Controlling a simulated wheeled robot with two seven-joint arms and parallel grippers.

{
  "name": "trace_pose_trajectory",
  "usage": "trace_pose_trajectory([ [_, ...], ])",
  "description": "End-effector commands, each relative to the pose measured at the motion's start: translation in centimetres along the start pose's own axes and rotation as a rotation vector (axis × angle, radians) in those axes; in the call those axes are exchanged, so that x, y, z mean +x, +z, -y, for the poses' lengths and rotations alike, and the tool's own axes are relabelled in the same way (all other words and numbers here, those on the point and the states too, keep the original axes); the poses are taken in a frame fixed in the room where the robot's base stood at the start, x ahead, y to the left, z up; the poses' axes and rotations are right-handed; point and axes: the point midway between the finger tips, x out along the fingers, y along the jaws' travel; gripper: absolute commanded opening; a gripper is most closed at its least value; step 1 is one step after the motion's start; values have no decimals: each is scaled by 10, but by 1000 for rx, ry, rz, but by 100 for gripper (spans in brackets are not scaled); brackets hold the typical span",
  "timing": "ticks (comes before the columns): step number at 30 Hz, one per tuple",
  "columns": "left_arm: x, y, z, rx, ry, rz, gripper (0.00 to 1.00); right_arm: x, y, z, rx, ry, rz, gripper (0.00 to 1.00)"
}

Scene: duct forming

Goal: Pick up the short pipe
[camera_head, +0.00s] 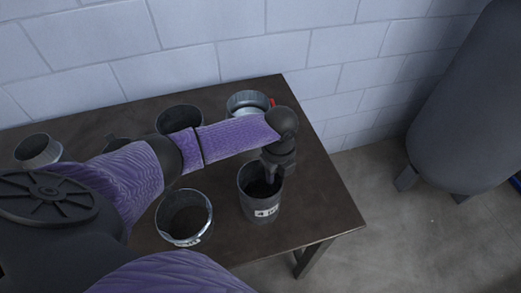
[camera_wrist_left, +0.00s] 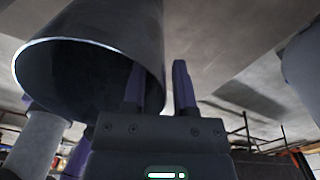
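A dark grey pipe (camera_head: 262,203) with a white label stands upright near the table's front right. My left gripper (camera_head: 270,176) points down at its open top. In the left wrist view the pipe (camera_wrist_left: 110,25) fills the upper left with its round mouth facing the camera. The left gripper's fingers (camera_wrist_left: 158,88) are apart there, one at the mouth's inside and one outside the wall, with a gap beside the wall. A wider, bright-rimmed pipe (camera_head: 185,236) stands to its left. I cannot tell for sure which is the short pipe. My right gripper is not in view.
The dark table (camera_head: 320,205) also bears a flared grey piece (camera_head: 38,150) at left, a dark round piece (camera_head: 180,118) and a shiny round piece (camera_head: 248,98) at the back. A block wall (camera_head: 190,70) stands behind. A large grey tank (camera_head: 470,110) is on the right.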

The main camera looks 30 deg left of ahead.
Motion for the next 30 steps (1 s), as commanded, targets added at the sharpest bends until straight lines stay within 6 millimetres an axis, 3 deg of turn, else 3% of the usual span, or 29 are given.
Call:
trace_pose_trajectory([
  [1,0,0,0,0,0,0,22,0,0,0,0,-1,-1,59],
  [4,0,0,0,0,0,0,1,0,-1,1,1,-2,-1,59],
  [5,0,0,0,0,0,0,0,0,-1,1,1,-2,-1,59],
  [30,0,0,0,0,-1,0,0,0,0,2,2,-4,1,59],
])
